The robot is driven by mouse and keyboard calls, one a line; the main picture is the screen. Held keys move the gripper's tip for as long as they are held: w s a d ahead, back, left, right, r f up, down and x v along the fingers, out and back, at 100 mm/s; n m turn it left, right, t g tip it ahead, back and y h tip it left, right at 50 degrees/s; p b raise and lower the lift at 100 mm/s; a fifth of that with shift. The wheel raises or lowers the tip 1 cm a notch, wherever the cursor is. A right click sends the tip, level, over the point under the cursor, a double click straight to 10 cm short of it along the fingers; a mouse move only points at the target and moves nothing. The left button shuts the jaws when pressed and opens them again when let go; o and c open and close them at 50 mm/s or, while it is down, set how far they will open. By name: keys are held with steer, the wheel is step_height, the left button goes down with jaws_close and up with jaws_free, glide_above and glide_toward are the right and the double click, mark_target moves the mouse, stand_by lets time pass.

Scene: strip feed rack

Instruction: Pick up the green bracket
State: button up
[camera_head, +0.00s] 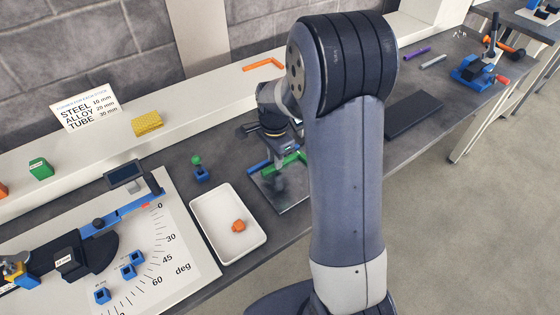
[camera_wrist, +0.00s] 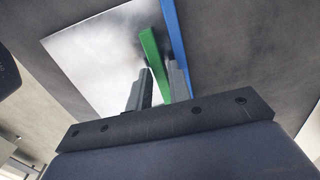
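The green bracket (camera_head: 293,159) lies at the metal plate on the bench in the head view, partly hidden by my arm. In the wrist view it shows as a long green bar (camera_wrist: 152,55) running down between my fingers. My gripper (camera_wrist: 160,80) is open, with one finger on each side of the green bar. The bar is nearer the right finger, and I cannot tell whether it touches. In the head view my gripper (camera_head: 279,178) points down over the plate.
A blue bar (camera_wrist: 174,38) lies close beside the green bracket, by the right finger. Both are at the shiny metal plate (camera_wrist: 92,55). A white tray (camera_head: 199,225) with an orange piece (camera_head: 238,226) stands left of the plate. A small green-topped blue piece (camera_head: 199,170) stands behind the tray.

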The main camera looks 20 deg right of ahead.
steer(key=shift+s+f, duration=0.35)
steer(key=shift+f, duration=0.3)
steer(key=shift+d+f, duration=0.1)
jaws_close()
